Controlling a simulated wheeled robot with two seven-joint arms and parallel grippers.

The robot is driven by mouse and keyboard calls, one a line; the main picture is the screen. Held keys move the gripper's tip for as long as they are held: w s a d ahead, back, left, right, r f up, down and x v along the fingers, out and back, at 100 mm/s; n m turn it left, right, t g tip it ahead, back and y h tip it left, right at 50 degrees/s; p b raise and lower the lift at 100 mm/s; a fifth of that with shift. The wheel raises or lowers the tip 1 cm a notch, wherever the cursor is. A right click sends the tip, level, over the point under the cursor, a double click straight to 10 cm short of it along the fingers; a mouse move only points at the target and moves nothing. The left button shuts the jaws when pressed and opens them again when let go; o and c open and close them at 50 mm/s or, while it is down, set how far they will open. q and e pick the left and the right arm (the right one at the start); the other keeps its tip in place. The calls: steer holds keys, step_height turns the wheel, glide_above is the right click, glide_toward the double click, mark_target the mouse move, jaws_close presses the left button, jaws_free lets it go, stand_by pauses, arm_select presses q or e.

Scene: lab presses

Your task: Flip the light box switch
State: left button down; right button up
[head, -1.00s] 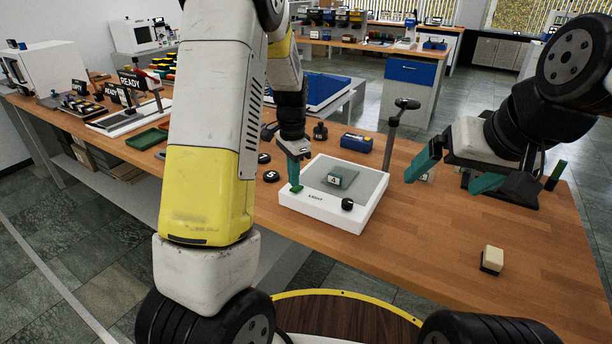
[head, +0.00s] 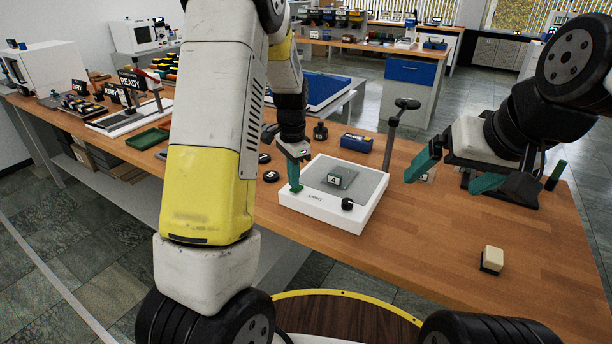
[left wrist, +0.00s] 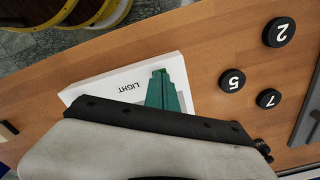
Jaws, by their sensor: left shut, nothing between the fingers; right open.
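The light box (head: 330,213) is a white box with a grey top panel, lying on the wooden bench; its front bears the word LIGHT. A black knob (head: 347,204) sits at its front right corner. My left gripper (head: 295,188) is shut and empty, pointing down with its green fingertips at the box's front left corner, where they hide the switch area. In the left wrist view the light box (left wrist: 108,86) shows beside the green fingers (left wrist: 163,90); contact cannot be told. My right gripper (head: 453,172) is open and empty, above the bench to the right of the box.
Black numbered discs (head: 271,176) lie left of the box. A blue box (head: 356,142) and a post with a black head (head: 393,130) stand behind. A cream-and-black block (head: 492,260) lies front right, with bare bench around it.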

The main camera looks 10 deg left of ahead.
arm_select(q)
steer(key=shift+f, duration=0.75)
steer(key=shift+r, duration=3.55)
